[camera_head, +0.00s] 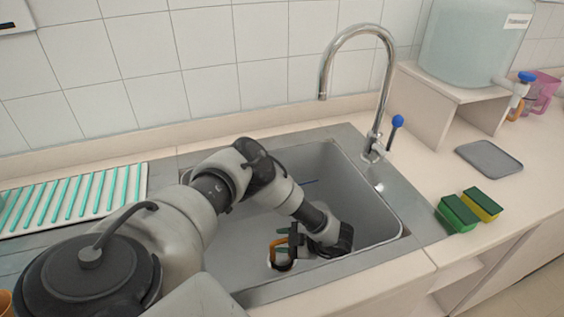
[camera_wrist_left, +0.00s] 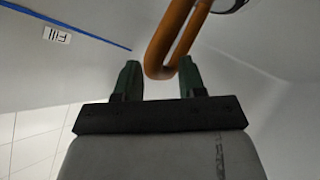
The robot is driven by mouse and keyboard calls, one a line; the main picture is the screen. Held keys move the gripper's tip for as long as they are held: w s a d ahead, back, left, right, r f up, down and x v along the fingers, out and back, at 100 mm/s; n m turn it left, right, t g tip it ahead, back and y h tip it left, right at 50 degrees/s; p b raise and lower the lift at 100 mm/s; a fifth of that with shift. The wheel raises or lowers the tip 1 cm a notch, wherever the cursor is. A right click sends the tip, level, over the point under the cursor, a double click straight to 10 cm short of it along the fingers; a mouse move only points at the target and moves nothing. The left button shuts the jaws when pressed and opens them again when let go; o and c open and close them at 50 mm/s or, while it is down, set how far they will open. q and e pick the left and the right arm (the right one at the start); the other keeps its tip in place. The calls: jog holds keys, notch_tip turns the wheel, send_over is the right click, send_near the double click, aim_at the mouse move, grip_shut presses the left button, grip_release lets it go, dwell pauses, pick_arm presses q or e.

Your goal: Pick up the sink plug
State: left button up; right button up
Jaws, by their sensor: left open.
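My left gripper (camera_head: 291,243) is down inside the sink (camera_head: 352,185), with its dark green fingers open. An orange loop (camera_head: 281,266), which looks like the handle of the sink plug, shows at the fingertips. In the left wrist view, the rounded end of the orange loop (camera_wrist_left: 160,62) lies between the tips of the open gripper (camera_wrist_left: 158,80). The right finger is close to it or touching; I cannot tell which. A dark, shiny rounded part shows at the top edge beyond the loop. My right gripper is in neither view.
The sink's grey rim and walls surround my left forearm. A tall curved faucet (camera_head: 325,75) stands at the back right. Green and yellow sponges (camera_head: 458,213) lie right of the sink. A striped drying mat (camera_head: 75,200) lies left. A blue line and "Fill" label (camera_wrist_left: 57,34) mark the wall.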

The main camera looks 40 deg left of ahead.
pick_arm(q)
grip_shut()
jog(key=shift+s, duration=0.1)
